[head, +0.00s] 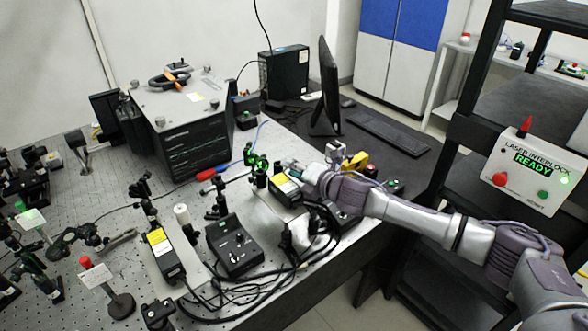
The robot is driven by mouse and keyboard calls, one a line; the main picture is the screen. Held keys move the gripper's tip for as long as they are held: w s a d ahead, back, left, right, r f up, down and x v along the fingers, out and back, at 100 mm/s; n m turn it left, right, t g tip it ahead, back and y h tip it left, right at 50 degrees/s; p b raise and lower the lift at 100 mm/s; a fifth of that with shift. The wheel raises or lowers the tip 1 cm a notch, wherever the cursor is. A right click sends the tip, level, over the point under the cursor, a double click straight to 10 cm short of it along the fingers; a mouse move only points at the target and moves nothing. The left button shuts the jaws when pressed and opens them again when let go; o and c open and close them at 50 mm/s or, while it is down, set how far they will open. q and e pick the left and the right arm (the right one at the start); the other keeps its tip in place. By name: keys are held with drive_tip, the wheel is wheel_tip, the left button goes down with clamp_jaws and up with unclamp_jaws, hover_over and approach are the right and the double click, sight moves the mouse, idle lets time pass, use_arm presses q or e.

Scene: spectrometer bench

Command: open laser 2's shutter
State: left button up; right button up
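Two black laser modules with yellow labels lie on the optical table. One (163,252) is at the front left, and the other (284,186) is at the right, near my arm. The label text is too small to read, so I cannot tell which is laser 2. My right gripper (294,167) is just above and behind the right-hand module. I cannot tell whether it touches anything, and its fingers are too small and overlapped to show open or shut. A small post-mounted part with a green glow (257,163) stands to its left. My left gripper is not in view.
A black control box (234,246) with knobs and loose cables sits between the modules. A large black-sided instrument (187,125) stands behind. A monitor (327,88) and keyboard (386,133) are at the back right. The interlock panel (533,171) reads READY.

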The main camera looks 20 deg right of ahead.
drive_tip(key=v, duration=1.2)
